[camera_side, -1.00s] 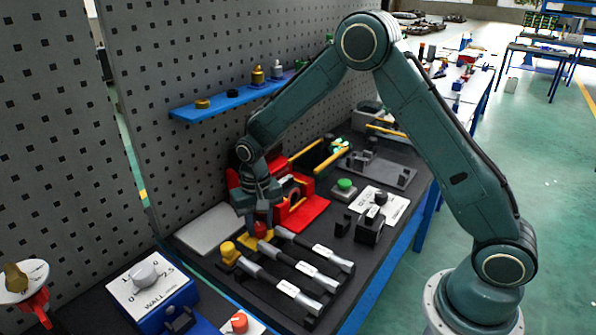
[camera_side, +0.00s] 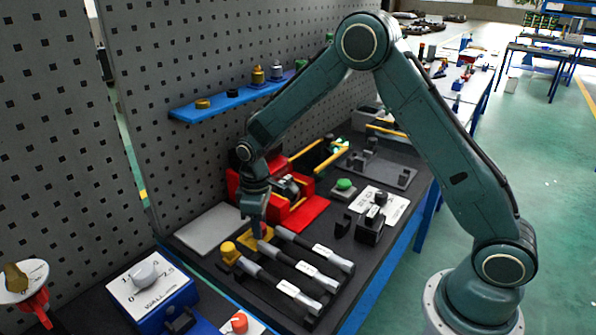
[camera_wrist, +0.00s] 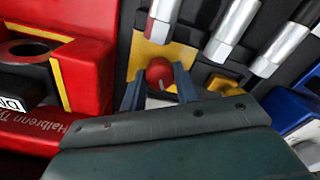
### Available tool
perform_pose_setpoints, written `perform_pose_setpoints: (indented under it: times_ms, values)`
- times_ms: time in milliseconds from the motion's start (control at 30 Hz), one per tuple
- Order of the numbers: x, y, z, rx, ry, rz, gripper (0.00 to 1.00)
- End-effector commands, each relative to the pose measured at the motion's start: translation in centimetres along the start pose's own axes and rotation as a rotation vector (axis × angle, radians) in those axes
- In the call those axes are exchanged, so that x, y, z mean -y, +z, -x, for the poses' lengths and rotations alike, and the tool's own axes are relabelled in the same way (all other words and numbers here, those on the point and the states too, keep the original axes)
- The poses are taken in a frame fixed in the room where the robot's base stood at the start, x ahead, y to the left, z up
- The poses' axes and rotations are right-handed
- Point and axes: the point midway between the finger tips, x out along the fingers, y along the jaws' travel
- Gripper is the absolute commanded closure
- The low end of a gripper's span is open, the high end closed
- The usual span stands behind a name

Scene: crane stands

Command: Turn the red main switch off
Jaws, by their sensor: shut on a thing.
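The red main switch is a round red knob (camera_wrist: 160,73) with a pale line on its top, on a yellow plate (camera_wrist: 145,55). In the wrist view the line points downward, slightly right. My gripper (camera_wrist: 158,92) has one finger on each side of the knob and is shut on it. In the side view my gripper (camera_side: 254,228) points down over the yellow plate (camera_side: 266,237) and hides the knob.
Several silver-and-black wrenches (camera_side: 310,271) lie beside the plate. A red holder (camera_side: 300,209) stands behind, near the pegboard. A yellow knob (camera_side: 229,250) is close on the left. A grey pad (camera_side: 206,229) lies flat and bare.

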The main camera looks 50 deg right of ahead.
Motion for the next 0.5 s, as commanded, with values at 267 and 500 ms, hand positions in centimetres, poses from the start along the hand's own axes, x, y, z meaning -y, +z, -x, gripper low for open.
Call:
perform_pose_setpoints:
  times_ms: [267,500]
  values:
    - [-0.02,-0.05,0.11,-0.002,0.001,0.193,0.93]
    - [-0.02,-0.05,0.12,-0.002,0.001,0.272,0.93]
